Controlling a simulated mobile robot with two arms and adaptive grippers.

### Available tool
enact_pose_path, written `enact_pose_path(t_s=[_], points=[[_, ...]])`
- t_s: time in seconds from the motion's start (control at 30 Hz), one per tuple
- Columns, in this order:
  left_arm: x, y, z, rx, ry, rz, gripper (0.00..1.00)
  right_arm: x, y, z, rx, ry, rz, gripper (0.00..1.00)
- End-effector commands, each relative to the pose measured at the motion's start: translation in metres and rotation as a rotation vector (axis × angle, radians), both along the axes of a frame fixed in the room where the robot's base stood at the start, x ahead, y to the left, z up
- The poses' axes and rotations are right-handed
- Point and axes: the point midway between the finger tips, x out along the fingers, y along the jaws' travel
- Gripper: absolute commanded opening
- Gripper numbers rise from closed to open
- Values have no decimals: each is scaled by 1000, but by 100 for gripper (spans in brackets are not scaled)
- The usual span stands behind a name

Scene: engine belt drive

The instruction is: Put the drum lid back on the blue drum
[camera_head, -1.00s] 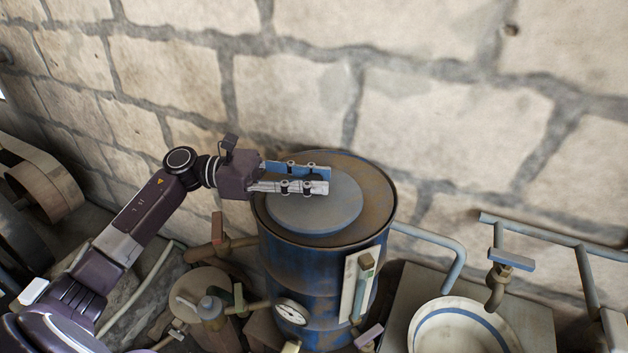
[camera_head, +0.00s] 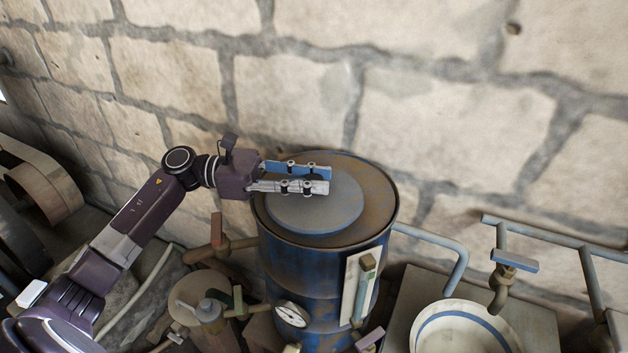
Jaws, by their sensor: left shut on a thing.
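The blue drum (camera_head: 325,275) stands upright in the middle of the head view, with worn blue paint and a rusty brown top. The drum lid (camera_head: 318,216), a flat grey-blue disc, lies over the left and front part of the drum top. I cannot tell whether it touches the top or is held just above it. My left gripper (camera_head: 320,179) reaches in from the left over the lid, its fingers roughly level. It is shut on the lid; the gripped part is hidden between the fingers. My right gripper is not in view.
A stone wall (camera_head: 440,110) rises close behind the drum. A gauge (camera_head: 292,315) and a level tube sit on the drum's front. Pipes (camera_head: 440,245) and a white basin (camera_head: 465,330) stand to the right. A smaller tank (camera_head: 200,300) with valves is at lower left.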

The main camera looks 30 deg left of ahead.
Motion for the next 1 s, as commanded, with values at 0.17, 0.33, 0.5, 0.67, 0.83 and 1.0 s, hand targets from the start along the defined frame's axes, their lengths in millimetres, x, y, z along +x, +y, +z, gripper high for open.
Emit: enact_pose_path(t_s=[0.17, 0.33, 0.5, 0.67, 0.83, 1.0], points=[[0, 0, 1, -1, -3, 0, 0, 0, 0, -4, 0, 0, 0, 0], [0, 0, 1, -2, -2, 0, 0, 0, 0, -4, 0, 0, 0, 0], [0, 0, 1, -2, -2, 0, 0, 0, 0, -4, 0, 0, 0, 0], [0, 0, 1, -2, -2, 0, 0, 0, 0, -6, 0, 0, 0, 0], [0, 0, -1, -2, -2, 0, 0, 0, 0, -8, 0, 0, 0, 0], [0, 0, -1, -2, -2, 0, 0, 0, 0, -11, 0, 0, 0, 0]])
